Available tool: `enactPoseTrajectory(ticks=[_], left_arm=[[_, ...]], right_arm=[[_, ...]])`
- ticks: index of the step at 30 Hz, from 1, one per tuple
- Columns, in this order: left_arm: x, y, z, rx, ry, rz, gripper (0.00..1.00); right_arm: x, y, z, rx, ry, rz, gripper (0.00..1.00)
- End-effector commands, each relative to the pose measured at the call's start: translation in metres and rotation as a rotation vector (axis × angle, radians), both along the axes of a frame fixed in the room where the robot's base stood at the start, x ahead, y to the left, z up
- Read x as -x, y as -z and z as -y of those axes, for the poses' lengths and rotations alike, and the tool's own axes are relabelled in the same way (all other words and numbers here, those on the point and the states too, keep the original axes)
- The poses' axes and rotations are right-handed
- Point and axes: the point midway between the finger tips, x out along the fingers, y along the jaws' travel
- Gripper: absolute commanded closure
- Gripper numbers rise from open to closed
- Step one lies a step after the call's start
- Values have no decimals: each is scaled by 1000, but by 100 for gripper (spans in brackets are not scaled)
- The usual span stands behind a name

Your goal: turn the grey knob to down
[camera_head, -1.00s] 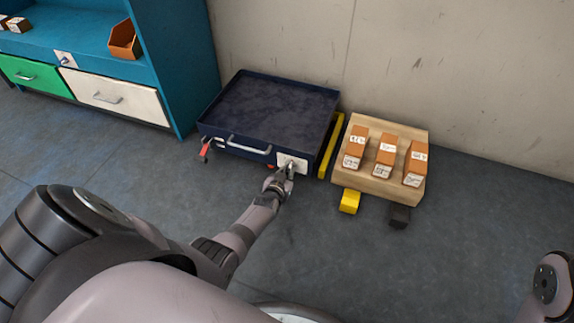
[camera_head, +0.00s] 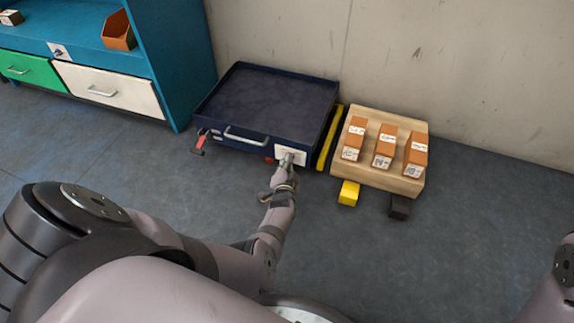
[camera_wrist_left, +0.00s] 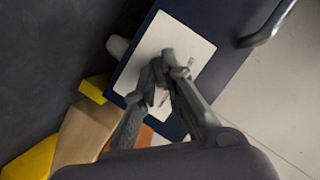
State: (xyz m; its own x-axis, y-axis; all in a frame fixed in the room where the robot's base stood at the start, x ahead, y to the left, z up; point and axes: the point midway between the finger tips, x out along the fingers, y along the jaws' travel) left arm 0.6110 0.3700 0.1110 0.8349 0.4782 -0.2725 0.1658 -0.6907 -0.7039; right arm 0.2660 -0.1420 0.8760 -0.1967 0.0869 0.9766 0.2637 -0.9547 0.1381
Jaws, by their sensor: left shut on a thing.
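The grey knob (camera_wrist_left: 169,63) sits on a white plate (camera_wrist_left: 196,45) in the left wrist view. In the head view, this white plate (camera_head: 298,155) is at the right end of the front of a dark blue tray-like box (camera_head: 225,118). My left gripper (camera_head: 288,162) reaches the plate from the front and is shut on the grey knob. In the wrist view, the left gripper's fingers (camera_wrist_left: 168,76) close around the knob and partly hide it, so its exact pointing direction is hard to read. My right gripper is out of view.
A metal handle (camera_head: 246,137) and a red lever (camera_head: 200,143) are on the box's front. A yellow bar (camera_head: 329,137) and a wooden stand (camera_head: 375,178) with orange boxes are to the right. Yellow (camera_head: 349,193) and black (camera_head: 400,207) blocks lie before the stand. A blue shelf stands left.

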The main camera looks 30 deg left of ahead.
Motion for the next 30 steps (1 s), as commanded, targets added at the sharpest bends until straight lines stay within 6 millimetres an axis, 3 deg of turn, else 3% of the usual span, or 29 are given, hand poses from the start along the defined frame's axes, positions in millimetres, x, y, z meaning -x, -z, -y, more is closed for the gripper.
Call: enactPoseTrajectory(ticks=[15, 16, 24, 30], left_arm=[[-2, -1, 2, -21, 5, -4, 100], [-2, -1, 2, -21, 5, -4, 89], [-1, -1, 1, -20, 2, -4, 71], [-1, 0, 1, -20, 1, -5, 70]], right_arm=[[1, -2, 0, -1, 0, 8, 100], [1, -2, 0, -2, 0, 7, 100], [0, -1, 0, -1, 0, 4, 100], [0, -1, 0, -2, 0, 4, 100]])
